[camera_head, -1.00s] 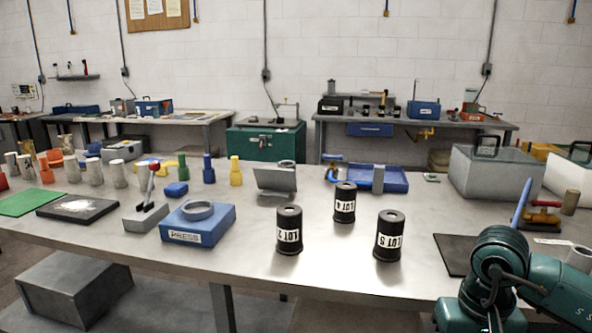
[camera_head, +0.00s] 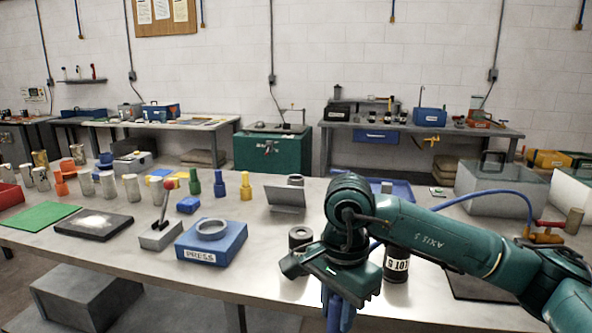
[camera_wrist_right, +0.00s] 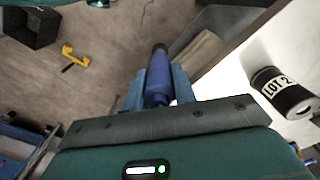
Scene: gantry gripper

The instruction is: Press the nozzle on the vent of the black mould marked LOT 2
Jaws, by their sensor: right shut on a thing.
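The black mould marked LOT 2 (camera_wrist_right: 283,92) stands upright on the table, right of my gripper in the right wrist view. In the head view only the round top (camera_head: 300,236) of the left mould shows; my arm covers the rest. My right gripper (camera_head: 340,308) is in front of the table's near edge, below that top. In the right wrist view it is shut on a blue nozzle (camera_wrist_right: 158,84) with a dark tip, over the floor and apart from the mould. My left gripper is not in view.
A second black mould (camera_head: 397,264) stands partly behind my right arm. A blue hose (camera_head: 500,192) arches over the arm. A blue PRESS block (camera_head: 212,240) and a lever stand (camera_head: 160,234) are to the left. The tabletop (camera_head: 265,250) between block and moulds is bare.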

